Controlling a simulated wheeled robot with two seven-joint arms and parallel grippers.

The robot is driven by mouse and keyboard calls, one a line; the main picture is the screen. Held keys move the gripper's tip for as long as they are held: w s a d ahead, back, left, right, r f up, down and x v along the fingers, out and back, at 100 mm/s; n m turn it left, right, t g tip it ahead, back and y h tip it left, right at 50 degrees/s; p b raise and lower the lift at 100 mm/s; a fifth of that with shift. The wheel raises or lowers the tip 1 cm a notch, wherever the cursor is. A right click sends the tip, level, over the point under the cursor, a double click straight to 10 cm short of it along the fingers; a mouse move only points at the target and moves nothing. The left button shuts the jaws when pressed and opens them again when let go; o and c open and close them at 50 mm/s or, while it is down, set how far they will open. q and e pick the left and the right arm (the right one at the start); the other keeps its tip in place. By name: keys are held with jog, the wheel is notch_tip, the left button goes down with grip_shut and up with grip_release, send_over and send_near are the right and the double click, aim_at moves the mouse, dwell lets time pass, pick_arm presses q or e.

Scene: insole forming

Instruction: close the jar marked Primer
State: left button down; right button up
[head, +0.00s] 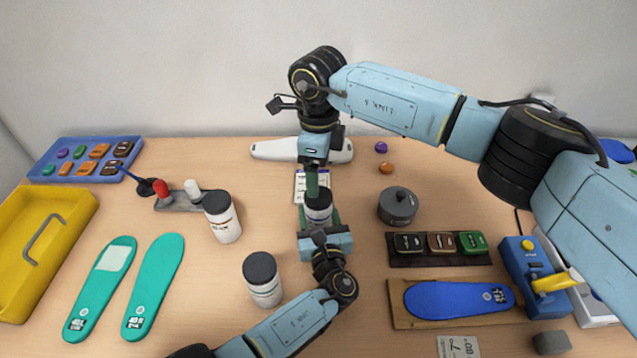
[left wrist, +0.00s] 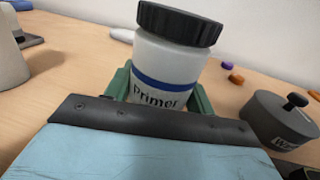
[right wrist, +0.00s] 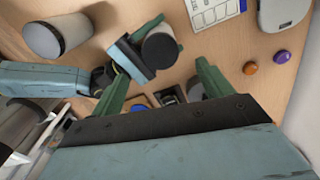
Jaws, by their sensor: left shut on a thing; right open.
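The jar marked Primer (head: 319,213) is white with a blue band and stands upright in the middle of the table. It also shows in the left wrist view (left wrist: 165,75), where its black lid (left wrist: 180,23) sits on top; I cannot tell how tightly. My left gripper (head: 322,228) is shut on the jar's body from the near side. My right gripper (head: 312,185) points down above the jar, open.
Two other white jars with dark lids (head: 222,216) (head: 263,279) stand to the left. A grey lidded pot (head: 397,206) stands close on the right. Teal insoles (head: 153,285) lie left.

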notch_tip(320, 180, up, 5)
jog(key=shift+r, duration=0.2)
pick_arm(q)
jog(key=shift+c, duration=2.2)
grip_release()
jog(key=s, duration=0.4)
jog(key=s+d, duration=0.1)
jog(key=s, duration=0.3)
jog(key=s+d+p, duration=0.1)
jog(key=s, duration=0.4)
jog(key=shift+s+d, duration=0.1)
jog(key=shift+d, duration=0.1)
pick_arm(e)
jog(key=shift+r, duration=0.45)
